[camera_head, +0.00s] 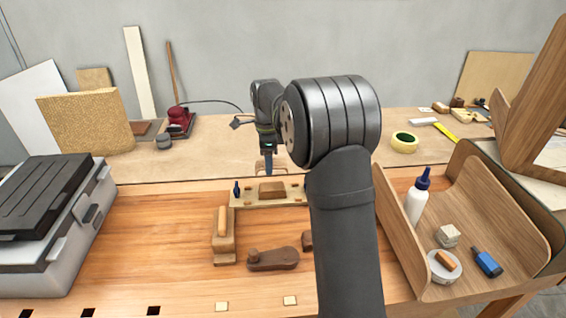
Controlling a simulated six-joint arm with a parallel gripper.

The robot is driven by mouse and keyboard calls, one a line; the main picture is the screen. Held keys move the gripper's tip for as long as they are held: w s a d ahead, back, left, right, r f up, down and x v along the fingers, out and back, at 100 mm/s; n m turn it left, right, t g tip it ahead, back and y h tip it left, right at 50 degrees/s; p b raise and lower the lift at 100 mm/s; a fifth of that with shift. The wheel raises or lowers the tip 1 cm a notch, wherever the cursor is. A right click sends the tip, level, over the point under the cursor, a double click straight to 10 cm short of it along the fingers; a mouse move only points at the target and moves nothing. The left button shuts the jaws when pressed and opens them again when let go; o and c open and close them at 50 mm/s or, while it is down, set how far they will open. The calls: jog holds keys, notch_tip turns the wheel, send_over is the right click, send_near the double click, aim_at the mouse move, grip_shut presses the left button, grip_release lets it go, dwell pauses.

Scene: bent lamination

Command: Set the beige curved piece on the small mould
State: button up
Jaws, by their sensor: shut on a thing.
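My gripper (268,166) points down at the back of the bench, behind a light board (242,201) that bears a small brown block (272,190). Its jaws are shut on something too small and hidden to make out. The block looks like a small mould, but I cannot be sure. A beige rounded piece (222,221) rests on a brown wooden base (224,243) to the front left of the gripper, apart from it. I cannot tell whether this is the beige curved piece. My arm covers part of the bench to the right.
A dark brown piece with a knob (272,259) lies in front. A small blue item (237,188) stands on the light board's left end. A grey case (52,225) is at left. A wooden tray (405,240) at right holds a white bottle (416,204) and small items.

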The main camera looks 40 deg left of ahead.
send_over(270, 187)
jog(key=shift+a+f, duration=0.1)
jog(key=shift+f, duration=2.35)
jog(key=shift+f, duration=1.8)
dwell(0.9)
jog(key=o, duration=1.4)
jog(key=shift+o, duration=0.2)
jog(key=shift+r, duration=0.1)
jog(key=shift+r, duration=3.9)
